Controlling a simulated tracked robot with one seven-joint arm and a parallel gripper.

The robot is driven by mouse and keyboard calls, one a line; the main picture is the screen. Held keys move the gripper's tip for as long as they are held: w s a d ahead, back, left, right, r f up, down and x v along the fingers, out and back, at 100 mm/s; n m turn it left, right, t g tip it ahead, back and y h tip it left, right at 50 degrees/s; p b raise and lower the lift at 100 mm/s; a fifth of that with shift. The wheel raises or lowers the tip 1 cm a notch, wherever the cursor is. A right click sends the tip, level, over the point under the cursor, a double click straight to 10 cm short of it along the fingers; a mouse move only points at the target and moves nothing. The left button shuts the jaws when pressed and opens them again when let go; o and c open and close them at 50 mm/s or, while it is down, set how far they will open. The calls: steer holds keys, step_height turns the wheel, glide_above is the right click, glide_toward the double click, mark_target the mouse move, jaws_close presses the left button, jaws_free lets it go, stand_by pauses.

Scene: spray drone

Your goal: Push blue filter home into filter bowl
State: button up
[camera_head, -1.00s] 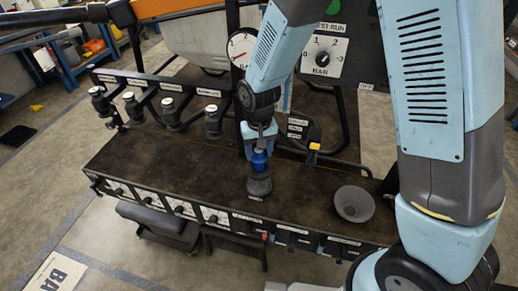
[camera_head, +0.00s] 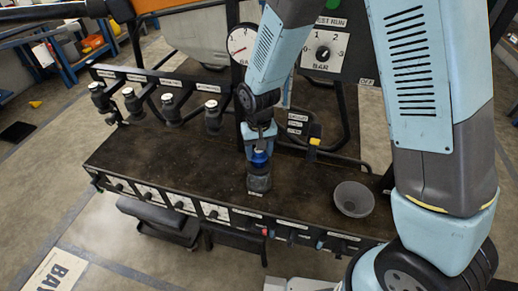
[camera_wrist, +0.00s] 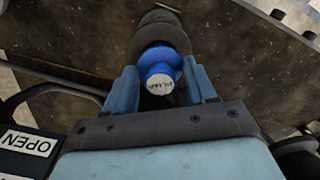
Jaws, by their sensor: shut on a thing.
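The blue filter (camera_head: 260,158) stands upright at the mouth of the dark filter bowl (camera_head: 259,180) on the bench. In the wrist view the blue filter (camera_wrist: 160,66) shows its round top with a white label, and the dark bowl (camera_wrist: 160,38) surrounds its lower part. My gripper (camera_head: 260,147) is above the bowl, pointing down. In the wrist view its two light-blue fingers are on either side of the filter, shut on it. How deep the filter sits inside the bowl is hidden.
Several dark nozzles (camera_head: 213,115) hang on a rail at the back left. A pressure gauge (camera_head: 243,44) and a dial panel (camera_head: 323,50) stand behind. The bench's left half is clear.

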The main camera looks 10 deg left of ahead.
steer(key=shift+f, duration=0.45)
steer(key=o, duration=1.5)
steer(key=shift+r, duration=0.1)
step_height(320, 180, up, 14)
steer(key=shift+f, duration=0.25)
